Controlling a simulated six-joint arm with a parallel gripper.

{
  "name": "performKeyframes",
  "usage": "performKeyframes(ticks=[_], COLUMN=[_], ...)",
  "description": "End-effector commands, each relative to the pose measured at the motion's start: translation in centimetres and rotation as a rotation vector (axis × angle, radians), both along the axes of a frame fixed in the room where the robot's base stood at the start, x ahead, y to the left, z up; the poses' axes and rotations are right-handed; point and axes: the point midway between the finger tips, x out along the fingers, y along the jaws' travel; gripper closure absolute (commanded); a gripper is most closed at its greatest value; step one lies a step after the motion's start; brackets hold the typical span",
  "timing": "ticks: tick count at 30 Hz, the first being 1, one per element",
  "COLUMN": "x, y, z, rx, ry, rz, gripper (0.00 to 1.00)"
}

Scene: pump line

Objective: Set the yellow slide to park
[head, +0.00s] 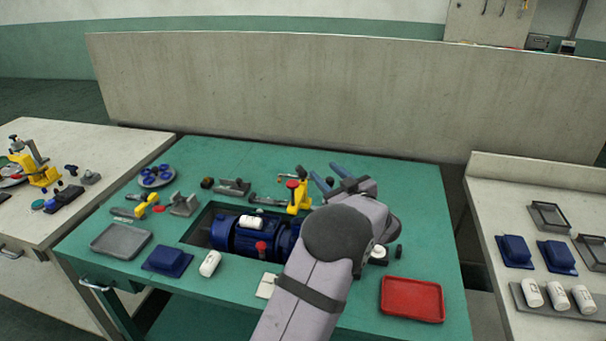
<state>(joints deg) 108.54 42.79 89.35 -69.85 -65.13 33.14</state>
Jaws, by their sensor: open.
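My gripper (321,168) is above the back middle of the green table, with its two blue fingers apart and nothing seen between them. A yellow upright part (299,197) with a red knob (292,184) stands just left of the fingers, behind the blue pump motor (235,236). My arm hides the area to its right. A yellow-handled piece (145,205) lies at the left of the table. I cannot tell for sure which yellow part is the slide, and no park mark is readable.
The motor sits in a table recess. A grey tray (121,240), blue block (167,261) and white cylinder (210,263) are at front left; a red tray (412,299) is at front right. Grey fixtures (233,187) stand at the back. The table's back right (420,190) is clear.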

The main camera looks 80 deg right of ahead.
Motion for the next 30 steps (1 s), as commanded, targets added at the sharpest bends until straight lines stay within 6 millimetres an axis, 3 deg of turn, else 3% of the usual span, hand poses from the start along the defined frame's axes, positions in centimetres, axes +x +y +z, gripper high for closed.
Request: performKeyframes(ticks=[12,30], x=[0.8,1.8], y=[1.7,3.0], z=[-1.7,-1.9], rx=[-0.506,-1.263], ry=[0.58,1.374], rz=[0.07,0.117], gripper=[0.59,0.59])
